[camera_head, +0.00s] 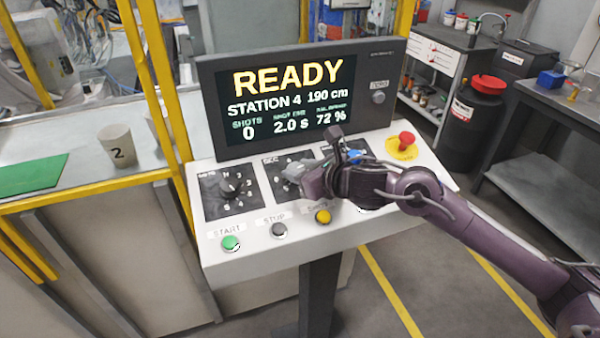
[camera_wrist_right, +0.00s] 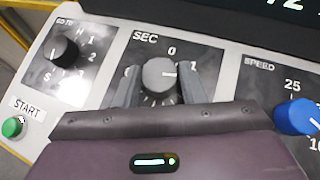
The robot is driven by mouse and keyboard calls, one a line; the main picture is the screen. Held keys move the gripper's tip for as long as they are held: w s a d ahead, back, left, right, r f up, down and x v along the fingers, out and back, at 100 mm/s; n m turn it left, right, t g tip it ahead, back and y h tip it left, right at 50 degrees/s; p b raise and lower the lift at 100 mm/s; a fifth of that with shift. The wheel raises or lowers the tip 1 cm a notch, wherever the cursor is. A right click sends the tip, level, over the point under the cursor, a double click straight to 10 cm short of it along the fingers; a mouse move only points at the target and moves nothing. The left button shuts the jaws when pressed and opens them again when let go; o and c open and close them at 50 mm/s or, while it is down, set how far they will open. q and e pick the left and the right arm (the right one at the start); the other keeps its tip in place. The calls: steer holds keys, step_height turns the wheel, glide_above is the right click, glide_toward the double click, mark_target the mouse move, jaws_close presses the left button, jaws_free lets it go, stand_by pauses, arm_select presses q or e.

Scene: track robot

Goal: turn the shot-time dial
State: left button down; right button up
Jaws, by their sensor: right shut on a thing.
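The shot-time dial (camera_wrist_right: 159,74) is a grey round knob on a dark plate marked SEC (camera_wrist_right: 146,37) in the right wrist view. In the head view it is mostly hidden by my right gripper (camera_head: 297,177). In the right wrist view, the two fingers of my right gripper (camera_wrist_right: 159,84) stand on either side of the dial and are shut on it. A white mark on the dial points right, towards a partly hidden number. The screen (camera_head: 289,98) reads READY, STATION 4, 190 cm, 2.0 S and 72 %. My left gripper is not in view.
A black dial (camera_head: 229,187) sits left of the SEC plate, and a blue dial (camera_wrist_right: 297,116) sits right of it. Green START (camera_head: 231,243), grey STOP (camera_head: 279,229) and yellow (camera_head: 322,216) buttons line the front. A red emergency knob (camera_head: 406,140) is at the right.

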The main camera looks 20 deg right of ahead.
steer(key=n+g+y+b, duration=0.1)
steer(key=n+y+b, duration=0.1)
steer(key=n, duration=0.1)
steer(key=shift+w+d+f+g, duration=0.15)
steer(key=shift+d+g, duration=0.1)
steer(key=shift+g, duration=0.15)
steer(key=n+g+y+b, duration=0.2)
steer(key=n, duration=0.1)
steer(key=shift+w, duration=0.15)
steer(key=n+g, duration=0.1)
steer(key=n+g+y, duration=0.1)
steer(key=shift+w+r+n, duration=0.1)
steer(key=shift+r+n, duration=0.25)
steer(key=shift+n, duration=0.05)
steer(key=shift+w+d+n+g+y, duration=0.1)
steer(key=shift+n+g+y, duration=0.2)
steer(key=shift+n+g, duration=1.15)
steer(key=shift+n, duration=0.25)
steer(key=o, duration=1)
